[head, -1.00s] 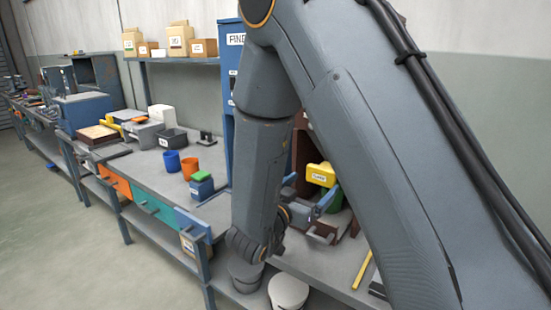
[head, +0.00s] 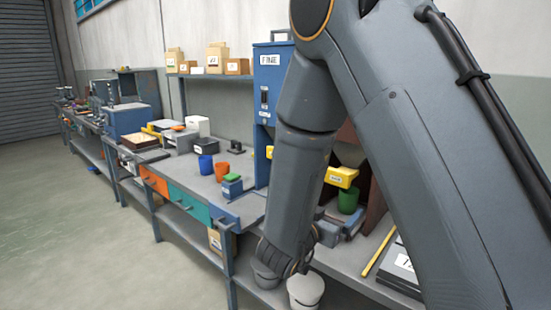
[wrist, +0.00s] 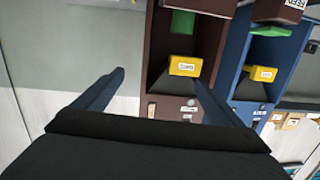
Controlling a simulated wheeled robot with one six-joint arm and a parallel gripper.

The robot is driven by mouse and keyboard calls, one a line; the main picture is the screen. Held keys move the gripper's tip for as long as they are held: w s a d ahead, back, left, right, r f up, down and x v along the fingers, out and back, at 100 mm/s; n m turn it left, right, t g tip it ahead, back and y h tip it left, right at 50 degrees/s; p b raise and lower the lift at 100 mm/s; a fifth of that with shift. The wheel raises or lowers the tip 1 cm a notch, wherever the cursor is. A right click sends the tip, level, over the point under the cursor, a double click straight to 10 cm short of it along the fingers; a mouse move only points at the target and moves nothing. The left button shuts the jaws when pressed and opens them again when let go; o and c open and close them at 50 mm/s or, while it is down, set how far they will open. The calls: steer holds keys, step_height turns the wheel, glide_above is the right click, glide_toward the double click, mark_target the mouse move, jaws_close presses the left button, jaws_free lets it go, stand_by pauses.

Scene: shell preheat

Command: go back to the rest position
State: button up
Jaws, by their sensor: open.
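My gripper (wrist: 158,77) is open and empty in the wrist view, its two dark blue fingers spread apart. In the head view my bent grey arm fills the right half. It hides most of my gripper, low over the bench.
A blue cabinet (head: 270,75) stands behind my arm. The grey bench (head: 195,180) runs left with a blue cup (head: 205,165), an orange cup (head: 222,171) and boxes. A green cup (head: 348,201) and a yellow bar (head: 379,251) are close to my arm. The floor at left (head: 70,240) is clear.

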steer(key=s+a+f+n+g+y, duration=0.3)
steer(key=s+f+n+g+y, duration=0.35)
steer(key=y, duration=0.45)
steer(key=s+d+g, duration=0.3)
steer(key=s, duration=0.6)
steer(key=s+d+n+g, duration=0.1)
steer(key=s+d+g, duration=0.2)
steer(key=s, duration=0.7)
steer(key=shift+s+d+g+h, duration=0.15)
steer(key=shift+d+g+h, duration=0.1)
steer(key=shift+g+h, duration=0.15)
steer(key=shift+f, duration=0.1)
